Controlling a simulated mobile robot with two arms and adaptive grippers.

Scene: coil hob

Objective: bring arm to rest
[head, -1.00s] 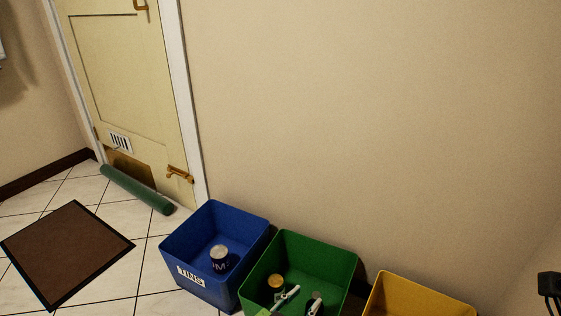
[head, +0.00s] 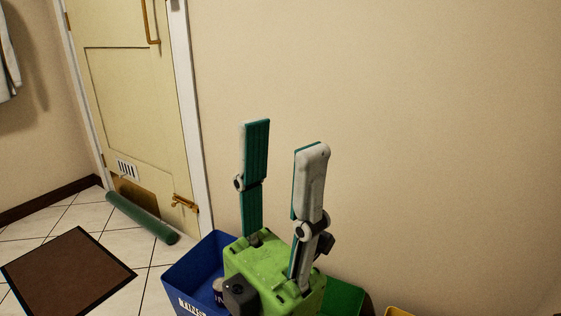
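My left gripper (head: 285,134) is raised in the lower middle of the head view, its two fingers pointing up. The fingers are parallel and well apart, with only the plain wall showing between them, so it is open and empty. Its green body is in front of the blue bin (head: 195,268) and the green bin (head: 344,299) and hides much of both. My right gripper is not in view.
A yellow bin (head: 398,312) just shows at the bottom edge. A door (head: 125,100), a green draught roll (head: 140,217) and a brown mat (head: 68,271) are at left.

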